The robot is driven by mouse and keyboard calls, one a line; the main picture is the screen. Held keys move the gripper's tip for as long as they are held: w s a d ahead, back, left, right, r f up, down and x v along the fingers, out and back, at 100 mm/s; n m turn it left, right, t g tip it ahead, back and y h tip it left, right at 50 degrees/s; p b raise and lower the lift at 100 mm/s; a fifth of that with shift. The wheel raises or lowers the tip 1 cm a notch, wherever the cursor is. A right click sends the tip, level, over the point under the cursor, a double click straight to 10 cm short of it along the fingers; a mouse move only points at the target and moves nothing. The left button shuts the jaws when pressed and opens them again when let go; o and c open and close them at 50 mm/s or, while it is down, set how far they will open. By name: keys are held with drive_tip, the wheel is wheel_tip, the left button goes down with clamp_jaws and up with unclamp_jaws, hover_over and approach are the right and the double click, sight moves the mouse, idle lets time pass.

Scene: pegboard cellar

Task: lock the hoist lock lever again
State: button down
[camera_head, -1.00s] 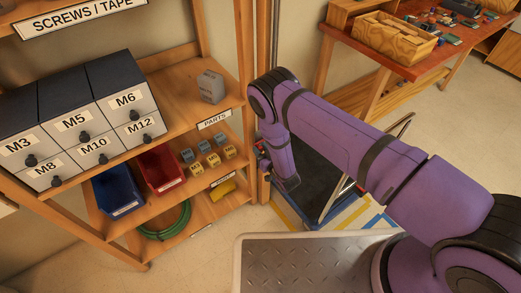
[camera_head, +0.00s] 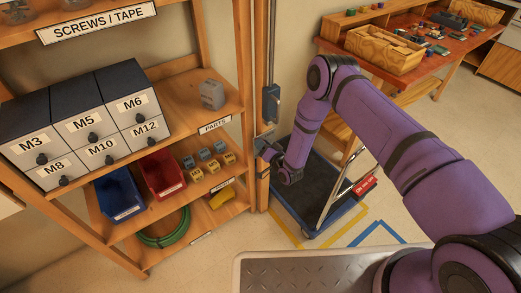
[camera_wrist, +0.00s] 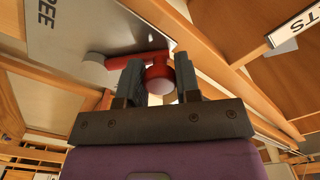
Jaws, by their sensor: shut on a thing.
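The hoist lock lever (camera_wrist: 138,58) is red and shows in the wrist view. Its arm runs left to right across a pale metal plate, from a rounded end at the left to a round red knob (camera_wrist: 160,80). My gripper (camera_wrist: 160,73) is shut on that knob, one dark finger on each side. The plate (camera_wrist: 75,32) carries dark lettering, cut off by the frame, of which "EE" is readable. In the head view my gripper (camera_head: 266,147) is at the wooden post beside the shelf; the lever cannot be made out there.
A blue-grey box (camera_head: 271,103) is on the post above my gripper. The wooden shelf (camera_head: 190,90) with drawers and bins stands close on the left. A dark trolley (camera_head: 310,205) with a red tag (camera_head: 365,187) is below right. A workbench (camera_head: 400,62) stands behind.

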drive_tip(key=d+m, duration=0.1)
drive_tip(key=m, duration=0.1)
drive_tip(key=w+d+r+m, duration=0.1)
drive_tip(key=m, duration=0.1)
drive_tip(key=w+d+r+m, duration=0.1)
drive_tip(key=m, duration=0.2)
drive_tip(key=shift+w+d+r, duration=0.15)
drive_tip(key=shift+d, duration=0.05)
drive_tip(key=shift+w+d+r+m, duration=0.1)
drive_tip(key=shift+w+d+m, duration=0.2)
drive_tip(key=shift+m, duration=0.35)
drive_tip(key=shift+w+d+m, duration=0.15)
drive_tip(key=shift+d+m, duration=0.2)
drive_tip(key=shift+m, duration=0.3)
drive_tip(key=c, duration=0.8)
unclamp_jaws()
drive_tip(key=v, duration=1.1)
drive_tip(key=shift+w, duration=0.15)
